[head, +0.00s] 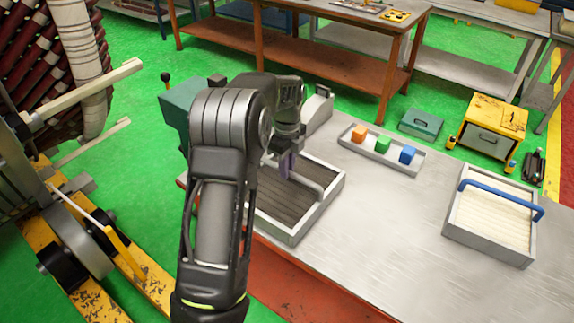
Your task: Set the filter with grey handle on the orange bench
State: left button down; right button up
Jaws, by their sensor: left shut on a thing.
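The filter with the grey handle (318,213) is a shallow grey metal frame with dark pleats, at the left end of the near steel-topped table. My left gripper (287,170) is over it, shut on its grey handle. My left arm hides the filter's left part and some of the grip. I cannot tell whether the filter touches the tabletop. The orange bench (345,62), with orange-brown legs and lower shelf, stands behind the table across a strip of green floor. My right gripper is not in view.
A filter with a blue handle (489,228) lies at the table's right. A tray (381,150) holds orange, green and blue cubes. A teal box (421,124) and a yellow box (493,124) are at the back right. The tabletop between the filters is clear.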

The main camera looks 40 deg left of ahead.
pick_arm(q)
jog(key=c, duration=1.4)
grip_release()
jog(key=shift+o, duration=0.2)
notch_tip(320, 180, up, 12)
jog(key=b, duration=0.1)
jog(key=shift+b, duration=0.35)
